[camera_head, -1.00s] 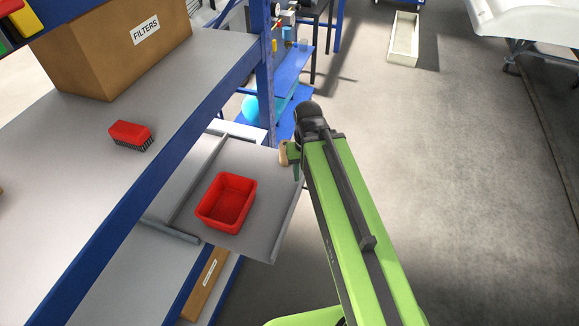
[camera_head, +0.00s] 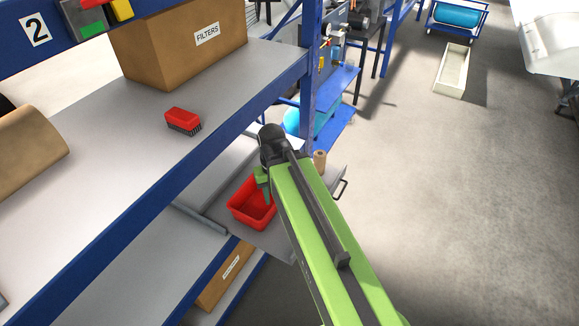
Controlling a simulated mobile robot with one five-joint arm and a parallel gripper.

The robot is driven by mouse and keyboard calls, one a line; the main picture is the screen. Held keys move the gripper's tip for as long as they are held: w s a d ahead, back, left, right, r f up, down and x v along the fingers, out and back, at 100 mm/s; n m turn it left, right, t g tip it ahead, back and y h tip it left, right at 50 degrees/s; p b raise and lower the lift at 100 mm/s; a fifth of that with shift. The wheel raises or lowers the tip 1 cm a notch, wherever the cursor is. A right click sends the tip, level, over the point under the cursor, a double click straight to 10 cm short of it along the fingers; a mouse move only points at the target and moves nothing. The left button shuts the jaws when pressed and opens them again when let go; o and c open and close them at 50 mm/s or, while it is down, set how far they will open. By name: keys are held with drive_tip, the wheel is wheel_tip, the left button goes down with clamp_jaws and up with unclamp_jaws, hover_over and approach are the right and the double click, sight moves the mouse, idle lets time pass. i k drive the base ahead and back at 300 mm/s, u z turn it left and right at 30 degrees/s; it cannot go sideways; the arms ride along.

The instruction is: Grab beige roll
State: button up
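A small beige roll (camera_head: 320,159) stands upright on the pull-out tray (camera_head: 330,177), just right of my arm; its lower part is partly hidden by the arm. A larger brown roll (camera_head: 27,150) lies on the upper shelf at the left edge, cut off by the frame. My gripper (camera_head: 265,187) points down over the red bin on the tray, left of the small roll and apart from it. Only part of its green fingers shows below my arm, so its opening is unclear.
The red bin (camera_head: 243,209) sits on the tray, partly behind my arm. A red brush (camera_head: 183,121) and a FILTERS box (camera_head: 180,48) are on the upper shelf (camera_head: 110,170). A blue post (camera_head: 311,85) rises behind my arm.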

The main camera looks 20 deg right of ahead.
sight(320, 156)
drive_tip(key=u, duration=0.95)
drive_tip(key=k, duration=0.15)
drive_tip(key=u, duration=2.45)
drive_tip(key=k, duration=2.2)
drive_tip(key=z, duration=0.95)
drive_tip(key=i, duration=1)
drive_tip(key=u, duration=0.05)
